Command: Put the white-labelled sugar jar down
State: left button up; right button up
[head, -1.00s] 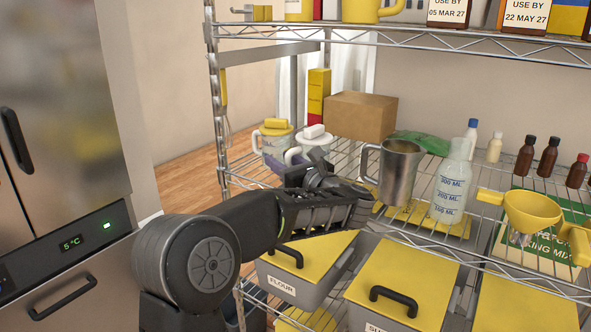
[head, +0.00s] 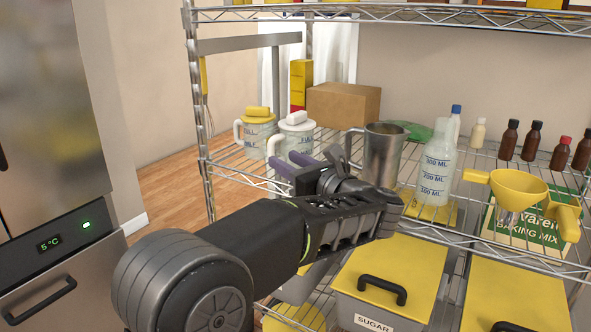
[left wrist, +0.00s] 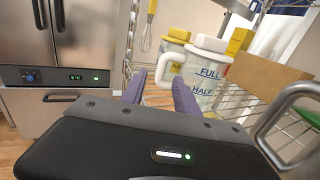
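Two whitish jugs with side handles stand on the wire shelf, one with a white lid (head: 296,137) and one with a yellow lid (head: 257,132). No sugar wording is readable on either. In the left wrist view the white-lidded jar (left wrist: 207,72) shows blue FULL and HALF marks and stands upright, its handle towards me. My left gripper (head: 291,163) is in front of that jar, its purple fingers pointing at it. My right gripper is not seen.
A steel jug (head: 381,157) stands close to the right of my gripper. A cardboard box (head: 343,105) is behind. A measuring bottle (head: 437,172) and yellow funnel (head: 518,190) are further right. Yellow-lidded bins (head: 399,270) sit on the lower shelf.

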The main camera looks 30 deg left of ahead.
pick_arm(q)
jog(key=shift+v, duration=1.25)
